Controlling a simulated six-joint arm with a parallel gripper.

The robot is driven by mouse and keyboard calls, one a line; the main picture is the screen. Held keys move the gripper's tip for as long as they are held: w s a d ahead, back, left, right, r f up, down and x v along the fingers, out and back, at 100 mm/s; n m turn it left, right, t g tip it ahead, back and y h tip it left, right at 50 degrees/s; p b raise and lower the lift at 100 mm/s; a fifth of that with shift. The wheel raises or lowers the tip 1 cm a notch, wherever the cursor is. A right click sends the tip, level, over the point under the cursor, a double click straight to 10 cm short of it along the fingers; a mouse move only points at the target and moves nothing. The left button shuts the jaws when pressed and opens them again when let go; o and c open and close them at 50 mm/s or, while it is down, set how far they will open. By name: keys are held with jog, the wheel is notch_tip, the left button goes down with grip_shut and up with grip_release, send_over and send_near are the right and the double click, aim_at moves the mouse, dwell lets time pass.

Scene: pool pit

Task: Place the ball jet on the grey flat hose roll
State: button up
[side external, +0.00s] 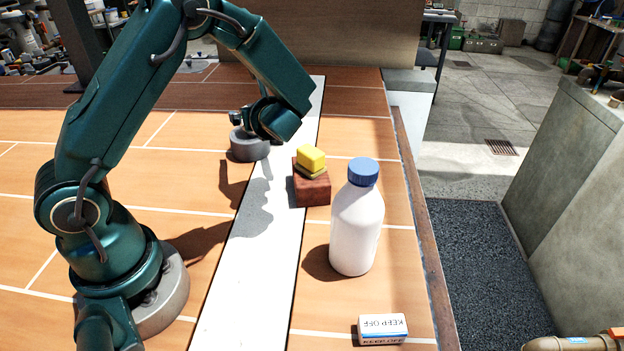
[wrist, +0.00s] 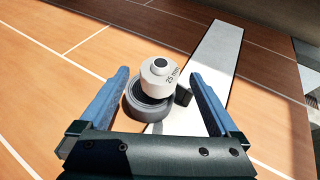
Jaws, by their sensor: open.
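In the wrist view the ball jet (wrist: 159,76), a pale round fitting with a dark opening on top and "25 mm" on its side, appears to rest on the grey flat hose roll (wrist: 142,110). My gripper (wrist: 160,76) is open, with one blue finger on each side of the jet and gaps between. In the side view the grey roll (side external: 249,148) lies flat on the bench beside the white stripe, under my gripper. The wrist of my arm covers much of what is above the roll there, and the jet is not clear.
A dark red block with a yellow block (side external: 311,158) on top stands right of the roll. A white bottle (side external: 357,226) with a blue cap and a small "KEEP OFF" box (side external: 383,329) are nearer the front. The bench's right edge (side external: 420,220) lies beyond them.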

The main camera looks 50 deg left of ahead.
jog(key=s+d+r+n+h, duration=0.3)
jog(key=s+d+n+h, duration=0.3)
jog(key=s+d+n, duration=0.2)
jog(key=s+d+r+n+t+h, duration=0.1)
jog(key=s+d+r+n+h, duration=0.2)
jog(key=d+n, duration=1)
jog(key=s+h, duration=0.3)
jog(key=s, duration=0.2)
jog(key=shift+s+r+n+h, duration=0.25)
jog(key=shift+r+n+h, duration=0.05)
jog(key=shift+h, duration=0.1)
